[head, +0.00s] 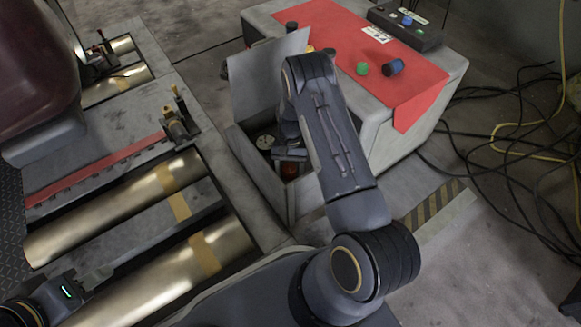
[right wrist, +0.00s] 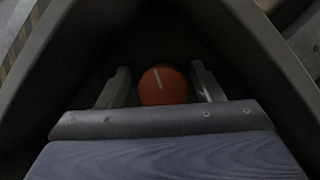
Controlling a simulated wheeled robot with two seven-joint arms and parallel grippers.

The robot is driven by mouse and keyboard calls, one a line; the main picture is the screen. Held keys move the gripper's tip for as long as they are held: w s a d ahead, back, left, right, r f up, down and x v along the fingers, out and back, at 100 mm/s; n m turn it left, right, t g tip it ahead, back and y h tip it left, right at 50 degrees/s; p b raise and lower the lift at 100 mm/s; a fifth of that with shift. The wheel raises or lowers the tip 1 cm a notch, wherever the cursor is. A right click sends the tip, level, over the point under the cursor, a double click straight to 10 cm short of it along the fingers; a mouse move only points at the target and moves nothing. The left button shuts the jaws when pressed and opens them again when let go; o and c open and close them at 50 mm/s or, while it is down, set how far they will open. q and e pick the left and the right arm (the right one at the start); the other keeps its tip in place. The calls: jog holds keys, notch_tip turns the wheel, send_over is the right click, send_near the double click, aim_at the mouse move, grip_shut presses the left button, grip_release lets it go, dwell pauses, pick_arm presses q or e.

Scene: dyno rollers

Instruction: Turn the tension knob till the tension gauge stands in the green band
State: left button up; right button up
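The tension knob (right wrist: 165,86) is round and orange-red with a white pointer line, tilted slightly left of straight up in the right wrist view. In the head view it shows as a red spot (head: 289,170) inside an open compartment of the grey cabinet. My right gripper (right wrist: 162,78) reaches into the compartment, its two fingers apart on either side of the knob, with narrow gaps showing. The pale tension gauge (head: 265,141) sits beside the gripper; its needle and green band are too small to read. My left gripper (head: 70,293) is at the lower left; its fingers are unclear.
The compartment's raised grey lid (head: 262,72) and walls stand close around my right gripper. A red mat (head: 408,82) on the cabinet holds small coloured parts. A black control box (head: 405,30) stands behind. Metal rollers (head: 110,205) lie at left; black cables cover the right floor.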

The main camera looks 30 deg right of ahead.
aim_at(289, 168)
jog(key=shift+w, duration=0.15)
jog(key=shift+w+r, duration=0.1)
jog(key=shift+r, duration=0.15)
jog(key=p+v, duration=0.2)
jog(key=v, duration=0.4)
jog(key=shift+r+p, duration=0.3)
jog(key=shift+p, duration=0.1)
jog(key=shift+d+r, duration=0.1)
jog(key=shift+r, duration=0.35)
